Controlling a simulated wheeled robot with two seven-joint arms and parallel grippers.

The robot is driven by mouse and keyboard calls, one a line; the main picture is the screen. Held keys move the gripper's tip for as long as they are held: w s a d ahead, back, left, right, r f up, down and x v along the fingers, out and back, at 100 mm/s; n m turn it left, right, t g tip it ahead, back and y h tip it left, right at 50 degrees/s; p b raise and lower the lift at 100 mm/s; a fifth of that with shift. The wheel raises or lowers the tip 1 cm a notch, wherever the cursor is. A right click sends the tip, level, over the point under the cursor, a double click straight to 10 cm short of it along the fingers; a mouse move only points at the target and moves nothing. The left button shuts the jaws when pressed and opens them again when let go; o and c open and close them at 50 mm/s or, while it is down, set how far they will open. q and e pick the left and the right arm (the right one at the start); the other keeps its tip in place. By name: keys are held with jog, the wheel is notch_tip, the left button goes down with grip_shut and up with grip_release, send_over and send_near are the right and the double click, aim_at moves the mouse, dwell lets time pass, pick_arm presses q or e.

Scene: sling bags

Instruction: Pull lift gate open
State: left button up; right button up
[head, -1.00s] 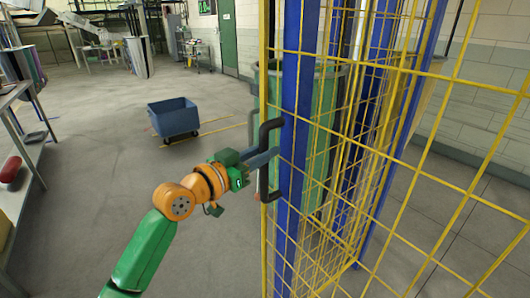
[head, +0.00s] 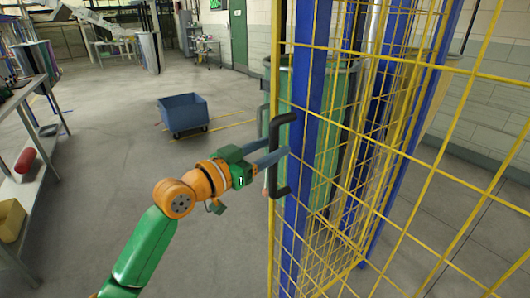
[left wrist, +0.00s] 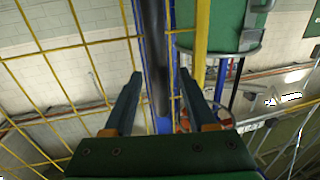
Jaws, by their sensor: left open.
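The lift gate (head: 309,95) is a yellow wire mesh panel with a blue upright post, on the right of the head view. A black vertical handle (head: 274,155) is fixed to its near edge. In the left wrist view the handle (left wrist: 155,60) runs between the two fingers. My left gripper (head: 277,153) is open, with its fingers reaching to either side of the handle, apart from each other; the wrist view shows its fingers too (left wrist: 157,95). Whether a finger touches the handle I cannot tell. My right gripper is not in view.
A green round bin (head: 335,100) stands behind the mesh. A blue wheeled cart (head: 183,115) stands on the open floor at left centre. A shelf bench (head: 45,160) with a red item (head: 25,160) runs along the left edge.

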pick_arm(q)
jog(key=b+v, duration=0.1)
jog(key=v, duration=0.4)
jog(key=shift+s+a, duration=0.2)
jog(key=shift+w+f, duration=0.1)
